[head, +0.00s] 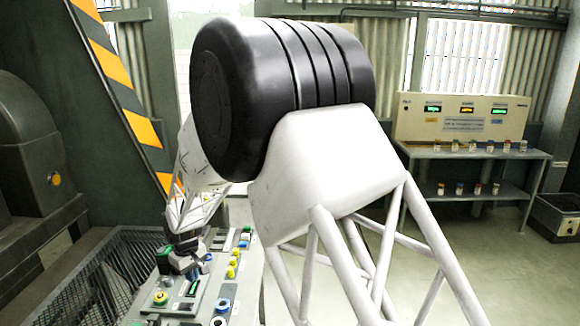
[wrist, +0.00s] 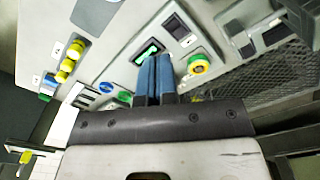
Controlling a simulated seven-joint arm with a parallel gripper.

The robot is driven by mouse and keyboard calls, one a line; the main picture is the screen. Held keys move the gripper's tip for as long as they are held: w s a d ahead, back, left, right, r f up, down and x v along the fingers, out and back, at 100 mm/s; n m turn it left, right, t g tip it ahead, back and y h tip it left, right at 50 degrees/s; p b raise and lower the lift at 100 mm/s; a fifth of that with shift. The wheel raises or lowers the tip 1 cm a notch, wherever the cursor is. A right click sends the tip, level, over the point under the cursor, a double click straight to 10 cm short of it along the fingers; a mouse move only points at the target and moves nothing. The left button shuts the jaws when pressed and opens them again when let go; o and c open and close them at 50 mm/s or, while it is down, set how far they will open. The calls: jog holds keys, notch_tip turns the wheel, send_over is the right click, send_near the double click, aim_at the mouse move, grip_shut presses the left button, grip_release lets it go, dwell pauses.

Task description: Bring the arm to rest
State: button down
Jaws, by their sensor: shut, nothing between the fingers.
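My gripper (wrist: 153,62) shows in the wrist view with its two blue fingers side by side, shut and empty. They point at the sloping grey control panel (wrist: 120,20), close to a lit green switch (wrist: 149,50) and a green-and-yellow button (wrist: 199,64). Whether the fingertips touch the panel I cannot tell. In the head view my gripper (head: 190,264) is small and dark above the control panel (head: 216,306). My own arm fills the middle of that view and hides part of the panel.
Yellow knobs (wrist: 70,58) stand out from the panel. A dark mesh guard (head: 100,285) lies left of it in the head view. A striped yellow-and-black beam (head: 125,85) rises behind. At right, a bench (head: 475,153) carries a display box (head: 462,117); open floor lies before it.

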jog(key=s+d+r+m, duration=0.2)
jog(key=s+d+r, duration=0.3)
jog(key=d, duration=0.5)
jog(key=s+d+r+m+t, duration=0.1)
jog(key=s+d+r+m, duration=0.1)
jog(key=d+r, duration=0.7)
jog(key=s+d+r+m, duration=0.1)
jog(key=s+d+r, duration=0.35)
jog(key=d, duration=0.65)
jog(key=s+d+r+m, duration=0.1)
jog(key=s+d+m, duration=0.2)
jog(key=s+d, duration=0.6)
jog(key=s+d+r+m+t, duration=0.1)
jog(key=s+d+r+m, duration=0.1)
jog(key=s+d, duration=0.8)
jog(key=s+m, duration=0.1)
jog(key=s, duration=0.5)
jog(key=shift+s, duration=0.3)
